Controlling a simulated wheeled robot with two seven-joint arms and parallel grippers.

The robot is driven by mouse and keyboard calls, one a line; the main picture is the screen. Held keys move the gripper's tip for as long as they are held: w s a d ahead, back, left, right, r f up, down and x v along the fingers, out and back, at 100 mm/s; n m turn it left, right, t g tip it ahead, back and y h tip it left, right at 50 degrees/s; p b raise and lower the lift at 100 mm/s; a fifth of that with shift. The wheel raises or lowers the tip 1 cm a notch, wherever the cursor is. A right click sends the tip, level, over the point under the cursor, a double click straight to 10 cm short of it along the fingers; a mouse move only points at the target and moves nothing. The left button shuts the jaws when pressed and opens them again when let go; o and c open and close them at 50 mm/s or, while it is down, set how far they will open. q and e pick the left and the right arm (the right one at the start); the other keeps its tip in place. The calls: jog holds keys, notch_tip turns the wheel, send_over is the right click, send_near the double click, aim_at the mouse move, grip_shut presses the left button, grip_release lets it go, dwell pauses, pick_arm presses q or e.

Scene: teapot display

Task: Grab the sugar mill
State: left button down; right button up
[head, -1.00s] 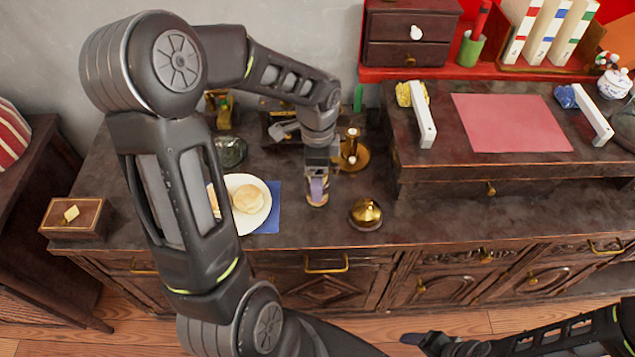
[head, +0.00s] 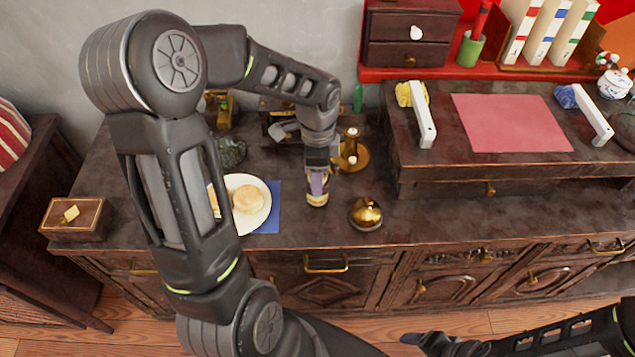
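The sugar mill seems to be the small jar (head: 317,198) with a purple label and a yellowish base. It stands upright on the dark wooden cabinet top, right of the plate. My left gripper (head: 319,178) points down over it from above, its fingers at the jar's upper part. The fingers are small and partly hidden, so I cannot tell whether they press on it. My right gripper (head: 418,340) is low at the bottom edge, well away from the jar, and its fingers are unclear.
A gold bell (head: 366,214) stands close right of the jar. A white plate (head: 262,217) with buns lies left on a blue napkin (head: 272,222). A brass candlestick-like piece (head: 356,160) stands just behind. A raised shelf (head: 430,170) bounds the right side.

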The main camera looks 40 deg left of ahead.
pick_arm(q)
jog(key=shift+r, duration=0.1)
notch_tip(320, 180, up, 10)
jog(key=shift+f, duration=0.1)
dwell(0.6)
